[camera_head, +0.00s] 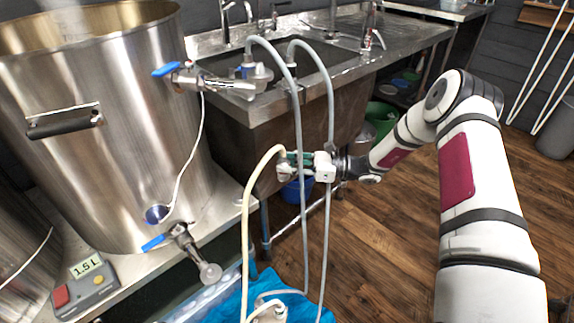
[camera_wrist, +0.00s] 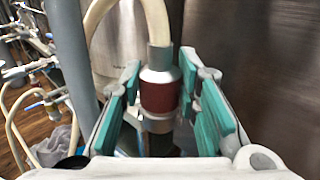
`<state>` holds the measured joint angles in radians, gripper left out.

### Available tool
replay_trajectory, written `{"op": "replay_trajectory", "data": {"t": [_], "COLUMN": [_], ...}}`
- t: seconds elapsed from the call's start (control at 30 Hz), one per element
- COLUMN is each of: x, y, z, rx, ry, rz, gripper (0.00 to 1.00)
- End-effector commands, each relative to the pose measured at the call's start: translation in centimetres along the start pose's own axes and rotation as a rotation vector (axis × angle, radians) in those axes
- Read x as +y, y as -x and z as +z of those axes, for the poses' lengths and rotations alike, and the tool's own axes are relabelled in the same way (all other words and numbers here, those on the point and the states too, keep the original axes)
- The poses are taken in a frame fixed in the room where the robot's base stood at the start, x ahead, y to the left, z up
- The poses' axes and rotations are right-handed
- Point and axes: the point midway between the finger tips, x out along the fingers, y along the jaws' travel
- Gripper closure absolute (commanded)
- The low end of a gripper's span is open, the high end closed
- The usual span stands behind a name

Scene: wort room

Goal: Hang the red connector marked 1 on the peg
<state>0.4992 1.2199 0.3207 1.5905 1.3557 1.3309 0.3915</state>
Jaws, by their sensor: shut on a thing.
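My gripper (camera_head: 297,163) is held out in front of the sink in the head view. In the wrist view, the green-padded fingers of my gripper (camera_wrist: 160,88) are closed around a metal connector with a dark red band (camera_wrist: 160,97). A cream hose (camera_wrist: 155,20) rises from the connector's top and bends over to the left. In the head view the same hose (camera_head: 246,215) arches from my gripper and runs down to the floor area. The connector is mostly hidden by the fingers there. No number 1 is readable on it. I cannot make out the peg in either view.
Two grey hoses (camera_head: 301,110) hang from the sink (camera_head: 260,110) close by my gripper. A large steel kettle (camera_head: 95,150) with blue-handled valves stands left. A scale (camera_head: 85,285) sits on the bench. A blue cloth (camera_head: 285,297) lies below.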

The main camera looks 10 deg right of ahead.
Motion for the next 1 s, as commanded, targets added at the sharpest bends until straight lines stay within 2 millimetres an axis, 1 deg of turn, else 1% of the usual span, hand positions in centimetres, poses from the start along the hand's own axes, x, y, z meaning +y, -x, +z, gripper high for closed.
{"op": "replay_trajectory", "data": {"t": [0.03, 0.6, 1.0], "x": [0.0, 0.0, 0.0], "y": [0.0, 0.0, 0.0], "z": [0.5, 3.5, 3.7], "rx": [-0.001, -0.001, -0.001], "ry": [0.001, 0.000, 0.000], "rz": [0.000, 0.000, 0.000], "gripper": [1.00, 1.00, 1.00]}}
